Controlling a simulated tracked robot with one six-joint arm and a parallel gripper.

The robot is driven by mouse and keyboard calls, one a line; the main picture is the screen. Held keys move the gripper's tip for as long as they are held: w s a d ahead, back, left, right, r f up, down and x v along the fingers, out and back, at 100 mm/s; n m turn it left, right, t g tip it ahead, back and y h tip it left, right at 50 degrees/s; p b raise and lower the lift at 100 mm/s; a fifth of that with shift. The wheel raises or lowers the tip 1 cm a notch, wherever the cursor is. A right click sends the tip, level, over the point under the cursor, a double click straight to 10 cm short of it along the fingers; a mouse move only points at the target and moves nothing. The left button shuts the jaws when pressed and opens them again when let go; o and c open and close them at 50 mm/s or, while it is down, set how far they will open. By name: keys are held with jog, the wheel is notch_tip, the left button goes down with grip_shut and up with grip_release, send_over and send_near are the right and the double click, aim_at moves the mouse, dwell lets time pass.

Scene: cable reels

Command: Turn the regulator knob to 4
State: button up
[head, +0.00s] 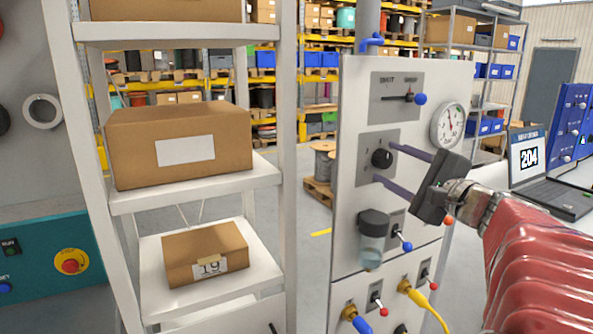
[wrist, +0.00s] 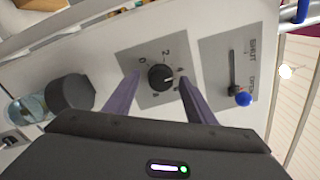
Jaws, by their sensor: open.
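The regulator knob (head: 381,158) is black and round, on a grey plate on the white panel (head: 352,240). In the wrist view the knob (wrist: 160,77) shows a number scale, with 0 and 2 at its upper left and top. A small light mark shows on the knob's right side, but I cannot tell exactly which number it faces. My gripper (head: 385,163) is open, with one purple finger on each side of the knob. In the wrist view the fingertips of my gripper (wrist: 159,78) appear apart from the knob.
Above the knob is a slide lever with a blue ball (head: 420,99). A round gauge (head: 448,126) is at the right. Below are a filter bowl (head: 371,250) and small levers (head: 403,240). A white shelf with boxes (head: 180,145) stands at the left.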

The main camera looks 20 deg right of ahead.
jog(key=s, duration=1.3)
jog(key=shift+s+f, duration=0.15)
jog(key=shift+f, duration=0.1)
jog(key=n, duration=0.5)
jog(key=shift+d+r+n+y, duration=0.3)
jog(key=shift+n, duration=0.1)
jog(key=shift+w, duration=0.2)
jog(key=shift+w+a, duration=0.2)
jog(key=shift+w, duration=6.65)
jog(key=c, duration=1)
